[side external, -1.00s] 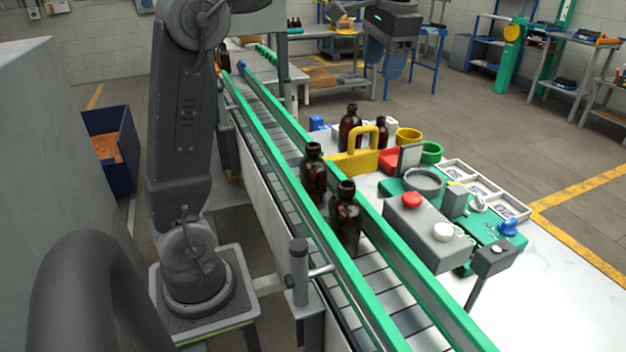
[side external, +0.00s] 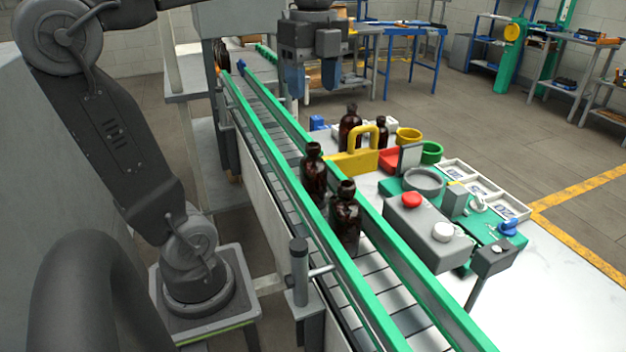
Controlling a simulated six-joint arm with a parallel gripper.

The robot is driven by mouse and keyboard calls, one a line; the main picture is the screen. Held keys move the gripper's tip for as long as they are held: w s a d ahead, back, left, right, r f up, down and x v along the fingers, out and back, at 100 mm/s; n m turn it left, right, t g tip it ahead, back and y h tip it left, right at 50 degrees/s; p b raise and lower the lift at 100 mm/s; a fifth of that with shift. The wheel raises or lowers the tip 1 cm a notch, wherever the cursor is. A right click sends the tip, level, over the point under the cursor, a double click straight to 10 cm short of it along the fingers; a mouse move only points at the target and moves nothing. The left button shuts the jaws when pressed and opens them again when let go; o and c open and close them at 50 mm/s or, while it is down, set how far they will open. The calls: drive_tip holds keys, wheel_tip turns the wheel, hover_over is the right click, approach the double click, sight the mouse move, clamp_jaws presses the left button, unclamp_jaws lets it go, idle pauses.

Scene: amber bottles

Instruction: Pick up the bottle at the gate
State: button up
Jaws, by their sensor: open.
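Two dark amber bottles stand upright on the conveyor (side external: 400,318) between its green rails. The nearer bottle (side external: 346,220) is in front; the other bottle (side external: 314,175) stands just behind it to the left. I cannot tell from this view whether they touch. No gate is clearly distinguishable; a grey post (side external: 298,272) with a short rod stands by the near rail. My gripper (side external: 312,82) is at the top, open and empty, with its blue-tipped fingers apart. In the picture it is well above the bottles, near the conveyor's far end.
Two more amber bottles (side external: 350,128) (side external: 382,132) stand on the white table beyond the conveyor, near a yellow handled block (side external: 352,164). A grey control box (side external: 425,228) with a red button, cups and a white tray (side external: 485,190) lie right of the rail.

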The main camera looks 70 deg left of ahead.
sight(312, 144)
wheel_tip(312, 144, down, 8)
drive_tip(key=shift+r, duration=0.15)
drive_tip(key=shift+a+f, duration=0.15)
drive_tip(key=shift+f, duration=1.2)
drive_tip(key=shift+a+f, duration=0.15)
drive_tip(key=shift+f, duration=1.15)
drive_tip(key=shift+c, duration=0.2)
clamp_jaws()
